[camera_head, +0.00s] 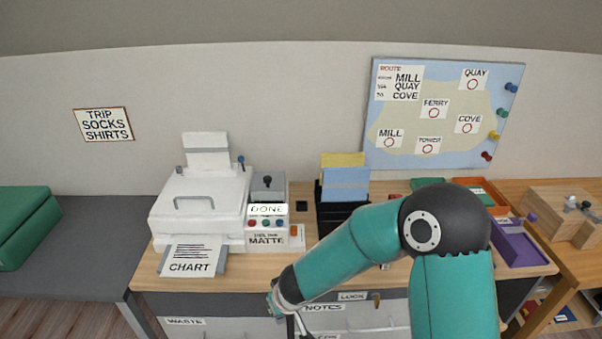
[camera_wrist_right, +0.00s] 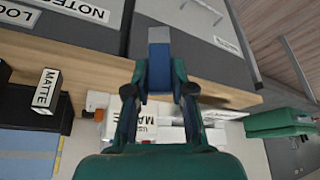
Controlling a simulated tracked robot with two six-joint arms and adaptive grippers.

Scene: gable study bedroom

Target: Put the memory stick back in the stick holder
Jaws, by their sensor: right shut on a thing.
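My right gripper (camera_wrist_right: 159,74) is shut on the memory stick (camera_wrist_right: 159,53), a blue body with a grey end, which points away from the fingers. In the head view the right arm reaches down to the desk's front edge, and the stick cannot be made out there. I cannot identify the stick holder with certainty; a small white block with an orange mark (camera_head: 297,238) stands right of the printer. My left gripper is not in view.
A white printer (camera_head: 200,205) stands on the desk (camera_head: 225,274), with a CHART sheet (camera_head: 189,259) in front. A black file rack (camera_head: 329,213) is partly behind my arm. A purple tray (camera_head: 519,246) is at the right.

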